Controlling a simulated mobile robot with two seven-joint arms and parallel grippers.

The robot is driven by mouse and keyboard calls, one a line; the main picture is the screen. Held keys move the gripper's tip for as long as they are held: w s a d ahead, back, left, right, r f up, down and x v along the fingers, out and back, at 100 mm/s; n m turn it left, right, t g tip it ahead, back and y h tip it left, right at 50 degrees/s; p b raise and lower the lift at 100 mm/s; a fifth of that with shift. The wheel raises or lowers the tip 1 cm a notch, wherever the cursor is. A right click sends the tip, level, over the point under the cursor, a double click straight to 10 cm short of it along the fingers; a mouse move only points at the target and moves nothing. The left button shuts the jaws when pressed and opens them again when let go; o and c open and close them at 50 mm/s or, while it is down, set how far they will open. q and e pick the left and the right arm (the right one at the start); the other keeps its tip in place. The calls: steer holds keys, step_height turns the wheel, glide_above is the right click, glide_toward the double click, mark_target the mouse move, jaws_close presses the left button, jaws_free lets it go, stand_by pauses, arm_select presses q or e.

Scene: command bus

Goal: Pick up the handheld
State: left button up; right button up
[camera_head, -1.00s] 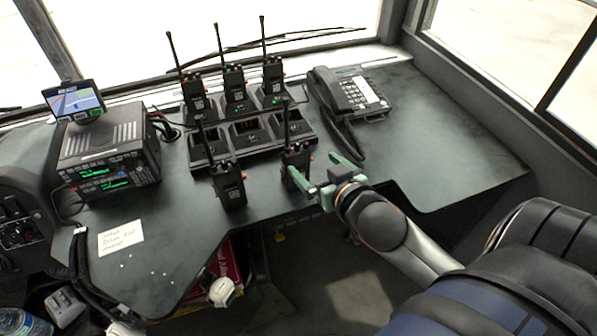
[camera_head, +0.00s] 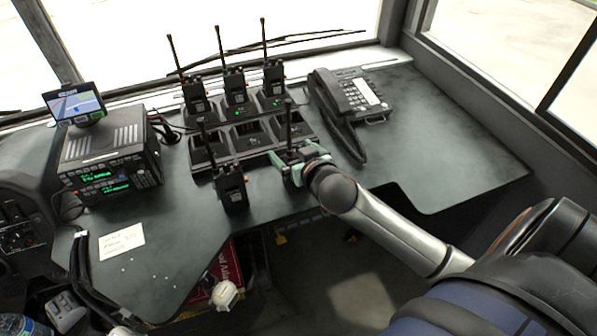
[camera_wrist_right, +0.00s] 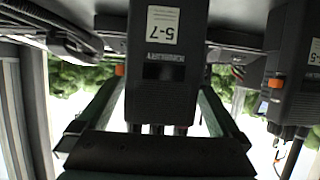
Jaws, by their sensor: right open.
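A black handheld radio (camera_head: 291,179) with an upright antenna stands near the desk's front edge, in front of the charger. My right gripper (camera_head: 289,157) is open at it, with green fingers on either side of its upper body. In the right wrist view the handheld (camera_wrist_right: 165,90) appears upside down, with a pale label reading 5-7, between the open fingers of the right gripper (camera_wrist_right: 162,110). I cannot tell whether the fingers touch it. A second handheld (camera_head: 231,188) stands to the left on the desk. My left gripper is not in view.
The multi-slot charger (camera_head: 247,143) holds three more handhelds in its back row; its front slots look empty. A desk phone (camera_head: 350,95) stands right of it. A radio console (camera_head: 105,160) and small screen (camera_head: 73,103) are at left. The desk's right side (camera_head: 450,150) is clear.

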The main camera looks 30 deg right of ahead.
steer(key=c, duration=1.5)
steer(key=shift+c, duration=0.2)
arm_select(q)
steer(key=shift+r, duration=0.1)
arm_select(e)
steer(key=shift+r, duration=0.1)
